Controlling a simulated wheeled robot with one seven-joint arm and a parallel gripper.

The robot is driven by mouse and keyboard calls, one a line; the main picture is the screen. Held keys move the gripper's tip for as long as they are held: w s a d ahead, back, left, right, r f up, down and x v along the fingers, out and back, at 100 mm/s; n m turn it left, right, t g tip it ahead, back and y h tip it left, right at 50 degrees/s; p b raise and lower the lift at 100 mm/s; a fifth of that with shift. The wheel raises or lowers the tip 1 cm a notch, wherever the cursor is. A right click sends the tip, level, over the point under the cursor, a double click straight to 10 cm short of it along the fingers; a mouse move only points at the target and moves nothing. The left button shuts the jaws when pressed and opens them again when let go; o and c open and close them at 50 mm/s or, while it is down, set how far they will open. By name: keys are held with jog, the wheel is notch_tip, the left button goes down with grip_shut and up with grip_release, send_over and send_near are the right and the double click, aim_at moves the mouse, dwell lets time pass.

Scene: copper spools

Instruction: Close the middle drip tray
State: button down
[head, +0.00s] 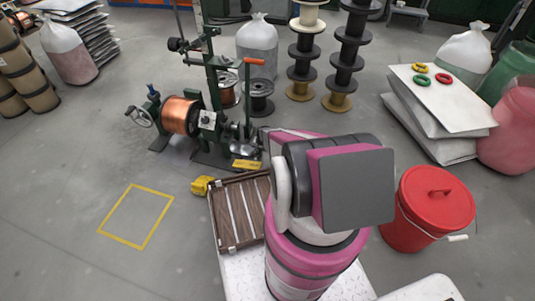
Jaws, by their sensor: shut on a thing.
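I cannot make out the middle drip tray for certain in the head view. My pink and grey arm rises at the centre and hides what is behind it. My gripper is not visible, and what it touches or holds is hidden. A brown slatted wooden case with pale metal strips (231,213) lies just left of my arm, its right part covered by the arm. The green winding machine (216,95) with a copper-wound spool (180,116) stands behind. A yellow piece (247,165) lies at the foot of the machine.
A yellow tape measure (201,186) sits beside the case. A red lidded bucket (435,205) stands right of my arm. Stacked pale slabs (431,128) carry coloured rings. Black spools (346,62) stand at the back. A yellow floor square (117,238) at left is empty, with clear floor around it.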

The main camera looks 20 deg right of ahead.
aim_at(245, 150)
jog(key=w+a, duration=0.1)
jog(key=a, duration=0.1)
jog(key=w+a, duration=0.2)
jog(key=a, duration=0.1)
jog(key=w+a, duration=0.2)
jog(key=a, duration=0.1)
jog(key=shift+w, duration=0.25)
jog(key=c, duration=1.1)
grip_release()
jog(key=shift+a, duration=0.1)
jog(key=shift+r, duration=0.15)
jog(key=r, duration=0.3)
jog(key=d+r, duration=0.1)
jog(key=r, duration=0.3)
jog(key=s+r, duration=0.1)
jog(key=r, duration=0.2)
jog(key=shift+d+r, duration=0.25)
jog(key=shift+d, duration=0.05)
